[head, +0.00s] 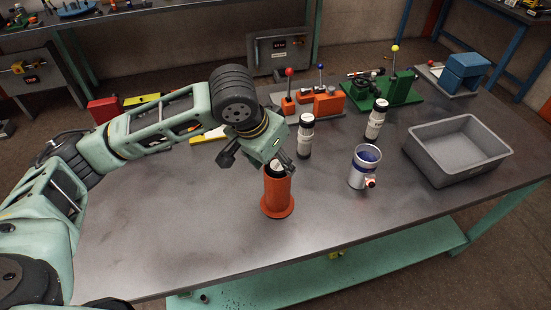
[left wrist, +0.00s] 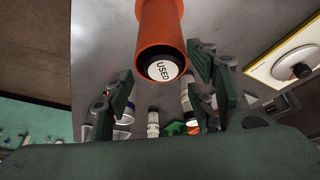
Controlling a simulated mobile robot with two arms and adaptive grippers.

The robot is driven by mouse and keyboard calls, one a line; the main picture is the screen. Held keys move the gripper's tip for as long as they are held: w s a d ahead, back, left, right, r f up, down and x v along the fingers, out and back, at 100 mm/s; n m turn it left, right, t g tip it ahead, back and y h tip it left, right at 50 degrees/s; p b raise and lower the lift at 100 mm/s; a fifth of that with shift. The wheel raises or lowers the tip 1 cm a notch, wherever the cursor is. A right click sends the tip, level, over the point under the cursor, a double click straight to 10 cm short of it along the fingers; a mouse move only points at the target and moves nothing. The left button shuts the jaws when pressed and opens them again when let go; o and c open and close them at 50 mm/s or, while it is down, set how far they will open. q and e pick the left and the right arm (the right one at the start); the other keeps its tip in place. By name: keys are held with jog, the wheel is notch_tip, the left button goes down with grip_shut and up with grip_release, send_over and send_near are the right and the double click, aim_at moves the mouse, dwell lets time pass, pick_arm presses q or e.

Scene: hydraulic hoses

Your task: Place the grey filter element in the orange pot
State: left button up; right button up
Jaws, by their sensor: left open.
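The orange pot (head: 278,192) stands upright on its flange near the front middle of the bench. It also shows in the left wrist view (left wrist: 160,30). A filter element (head: 277,168) sits inside the pot, its end at the mouth. In the left wrist view that end is a black cap with a round white label reading "USED" (left wrist: 162,70); its body is hidden in the pot. My left gripper (head: 257,160) is open just above the pot mouth, its fingers apart from the cap on either side (left wrist: 163,95). My right gripper is out of view.
Two black-and-white cylinders (head: 305,136) (head: 376,119) stand behind the pot. A white and blue pot (head: 364,168) stands to the right, then a grey bin (head: 457,150). Red and green fixtures (head: 399,88) line the back. The bench front left is clear.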

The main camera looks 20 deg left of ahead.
pick_arm(q)
jog(key=shift+r, duration=0.3)
jog(key=v, duration=1.2)
jog(key=shift+r+b, duration=0.3)
jog(key=shift+b, duration=0.1)
jog(key=shift+f, duration=0.1)
